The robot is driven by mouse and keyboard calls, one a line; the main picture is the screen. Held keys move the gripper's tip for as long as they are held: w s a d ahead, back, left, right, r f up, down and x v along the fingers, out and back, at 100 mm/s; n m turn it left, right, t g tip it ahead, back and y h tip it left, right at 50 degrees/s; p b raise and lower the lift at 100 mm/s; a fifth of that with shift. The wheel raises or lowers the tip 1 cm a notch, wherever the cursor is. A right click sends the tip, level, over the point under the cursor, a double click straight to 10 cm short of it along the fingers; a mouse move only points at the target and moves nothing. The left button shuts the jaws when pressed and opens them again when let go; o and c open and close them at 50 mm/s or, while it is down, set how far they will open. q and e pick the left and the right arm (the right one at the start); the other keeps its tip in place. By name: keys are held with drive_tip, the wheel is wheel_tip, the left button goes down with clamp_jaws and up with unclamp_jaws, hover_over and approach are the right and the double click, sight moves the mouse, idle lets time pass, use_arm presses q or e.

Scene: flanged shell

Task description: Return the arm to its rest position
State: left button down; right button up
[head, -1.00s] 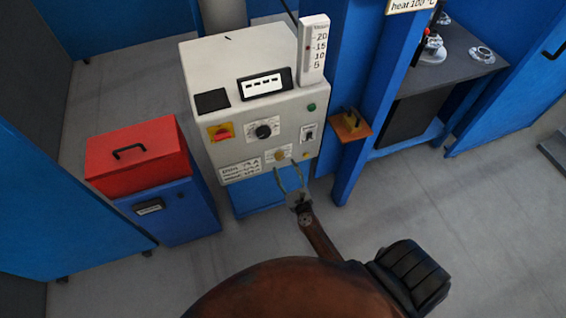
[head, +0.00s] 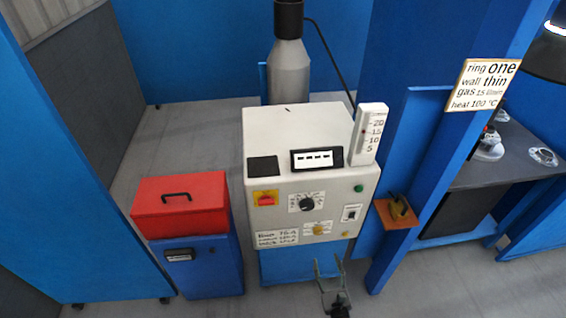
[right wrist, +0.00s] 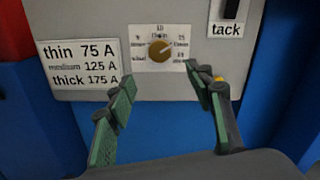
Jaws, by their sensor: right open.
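My right gripper (head: 329,268) is open and empty, low in front of the white control box (head: 262,130). In the right wrist view its green-padded fingers (right wrist: 160,98) stand wide apart, below and to either side of a yellow knob (right wrist: 160,50). No contact with the knob shows. The knob also shows in the head view (head: 319,229) on the box's front panel. A plate of current values (right wrist: 82,66) sits left of the knob in the right wrist view. My left gripper is not in view.
A red toolbox (head: 180,208) rests on a blue cabinet (head: 200,270) at left. A gas bottle (head: 289,72) stands behind the box. A blue post with an orange shelf (head: 396,214) is at right, before a dark bench (head: 500,165). Grey floor lies around.

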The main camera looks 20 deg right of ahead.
drive_tip(key=s+a+f+n+g+y+p, duration=0.1)
drive_tip(key=s+f+n+g, duration=0.2)
drive_tip(key=s+f+n, duration=0.6)
drive_tip(key=s+a+f+n+g+y, duration=0.2)
drive_tip(key=s+f+n+g, duration=0.3)
drive_tip(key=f, duration=0.8)
drive_tip(key=s+a+f+n+g+y+p, duration=0.1)
drive_tip(key=s+f+n, duration=0.4)
drive_tip(key=f+n, duration=0.45)
drive_tip(key=s+d+f+n+g, duration=0.1)
drive_tip(key=s+f+n, duration=0.3)
drive_tip(key=s, duration=0.6)
drive_tip(key=s+d+f+n+g, duration=0.1)
drive_tip(key=s+f+n+g, duration=0.3)
drive_tip(key=s, duration=0.6)
drive_tip(key=s+d+f+n+g+p, duration=0.1)
drive_tip(key=s+f+n+g, duration=0.2)
drive_tip(key=s, duration=0.7)
drive_tip(key=f+n, duration=0.2)
drive_tip(key=shift+s+n, duration=0.2)
drive_tip(key=shift+n, duration=0.15)
